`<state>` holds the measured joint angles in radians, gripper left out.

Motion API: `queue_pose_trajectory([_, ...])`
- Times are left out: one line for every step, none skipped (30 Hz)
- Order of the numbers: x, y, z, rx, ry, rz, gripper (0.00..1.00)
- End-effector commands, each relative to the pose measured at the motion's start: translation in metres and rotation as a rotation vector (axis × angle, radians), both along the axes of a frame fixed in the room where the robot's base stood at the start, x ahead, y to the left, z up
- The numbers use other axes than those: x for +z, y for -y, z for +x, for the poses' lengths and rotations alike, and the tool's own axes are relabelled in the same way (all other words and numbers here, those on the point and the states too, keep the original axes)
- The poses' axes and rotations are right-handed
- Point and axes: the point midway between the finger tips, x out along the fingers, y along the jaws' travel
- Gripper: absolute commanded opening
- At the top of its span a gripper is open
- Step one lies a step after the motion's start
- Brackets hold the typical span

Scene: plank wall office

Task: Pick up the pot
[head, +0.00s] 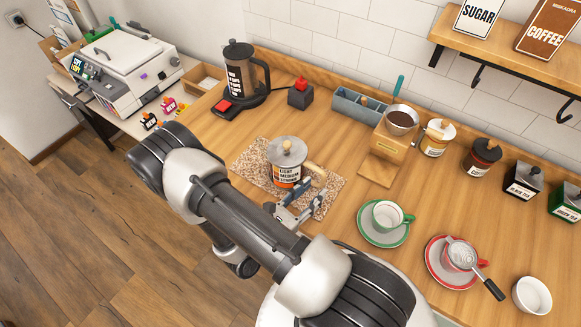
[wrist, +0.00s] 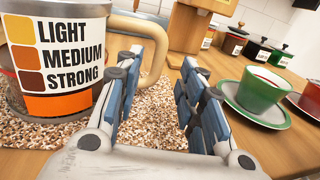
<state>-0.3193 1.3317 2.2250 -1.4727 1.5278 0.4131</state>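The pot (head: 285,174) stands upright on a speckled mat (head: 243,172), with a grey knobbed lid and a pale wooden handle (head: 317,168) on its right. My gripper (head: 302,197) is low over the near part of the mat, beside the pot. In the wrist view my gripper (wrist: 159,62) is open and empty, the handle (wrist: 155,48) showing beyond the left finger and partly in the gap. I see no clear contact.
A green cup on a saucer (wrist: 260,90) stands to the right of my gripper. A red cup and saucer (head: 437,270) and a white bowl (head: 532,296) are further right.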

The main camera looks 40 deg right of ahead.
Motion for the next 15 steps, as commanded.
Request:
queue_pose_trajectory([0.000, 0.004, 0.000, -0.002, 0.000, 0.001, 0.36])
queue_pose_trajectory([0.000, 0.005, 0.001, -0.002, 0.000, 0.001, 0.36])
queue_pose_trajectory([0.000, 0.006, 0.001, -0.001, 0.000, 0.000, 0.36])
queue_pose_trajectory([0.000, 0.007, 0.001, -0.001, 0.000, 0.000, 0.36])
queue_pose_trajectory([0.000, 0.009, 0.002, -0.001, 0.000, 0.000, 0.36])
queue_pose_trajectory([-0.001, 0.012, 0.002, -0.002, 0.001, 0.000, 0.36])
queue_pose_trajectory([-0.001, 0.015, 0.003, -0.003, 0.001, 0.000, 0.36])
queue_pose_trajectory([-0.001, 0.019, 0.004, -0.004, 0.001, 0.000, 0.36])
queue_pose_trajectory([-0.001, 0.025, 0.005, -0.006, 0.001, 0.000, 0.36])
queue_pose_trajectory([-0.002, 0.029, 0.006, -0.006, 0.001, 0.001, 0.36])
queue_pose_trajectory([-0.002, 0.033, 0.007, -0.006, 0.001, 0.000, 0.36])
queue_pose_trajectory([-0.002, 0.039, 0.008, -0.006, 0.001, 0.000, 0.36])
queue_pose_trajectory([-0.002, 0.043, 0.009, -0.006, 0.001, 0.000, 0.36])
queue_pose_trajectory([-0.002, 0.046, 0.010, -0.005, 0.000, 0.001, 0.36])
queue_pose_trajectory([-0.001, 0.050, 0.011, -0.005, 0.000, 0.000, 0.36])
